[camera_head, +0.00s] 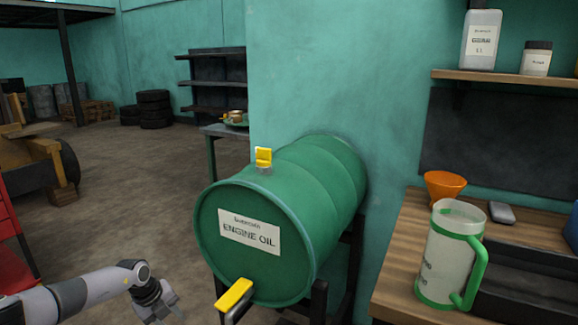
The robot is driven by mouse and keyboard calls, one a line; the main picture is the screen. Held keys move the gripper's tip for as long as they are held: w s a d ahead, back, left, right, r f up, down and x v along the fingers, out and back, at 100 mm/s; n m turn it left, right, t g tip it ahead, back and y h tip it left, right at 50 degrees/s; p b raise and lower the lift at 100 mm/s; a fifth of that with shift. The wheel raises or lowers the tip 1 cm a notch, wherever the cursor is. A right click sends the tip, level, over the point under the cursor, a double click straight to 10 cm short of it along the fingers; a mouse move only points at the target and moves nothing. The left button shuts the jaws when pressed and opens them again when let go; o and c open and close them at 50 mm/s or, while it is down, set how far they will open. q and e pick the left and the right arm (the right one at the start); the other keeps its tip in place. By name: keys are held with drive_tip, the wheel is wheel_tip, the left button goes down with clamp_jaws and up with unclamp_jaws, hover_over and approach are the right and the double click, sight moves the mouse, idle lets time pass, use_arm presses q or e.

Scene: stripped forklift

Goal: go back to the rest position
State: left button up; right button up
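My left gripper (168,312) is low in the picture, left of the green engine oil drum (262,215). Its fingers look apart with nothing between them, and it does not touch the drum. My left arm reaches in from the lower left corner. My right gripper is not in view.
The drum lies on a dark stand, with a yellow-handled tap (236,296) at its front and a yellow cap (263,157) on top. At right, a wooden bench (395,285) holds a green-handled jug (450,255) and an orange funnel (444,186). Open floor (120,210) lies left.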

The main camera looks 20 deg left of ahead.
use_arm(q)
drive_tip(key=s+d+n+t+h, duration=0.35)
drive_tip(key=d+t+h, duration=0.2)
drive_tip(key=d, duration=1.05)
drive_tip(key=s+a+n+y, duration=0.1)
drive_tip(key=s+n+y, duration=0.55)
drive_tip(key=s, duration=0.75)
drive_tip(key=s+d+f+n+t+h, duration=0.1)
drive_tip(key=d+f+n+t+h, duration=0.15)
drive_tip(key=d+n, duration=1.1)
drive_tip(key=d+r+m+p, duration=0.3)
drive_tip(key=p, duration=0.1)
drive_tip(key=shift+s+d+r+m+g+y, duration=0.2)
drive_tip(key=shift+s+r+m+g+y, duration=0.05)
drive_tip(key=shift+g+y, duration=0.15)
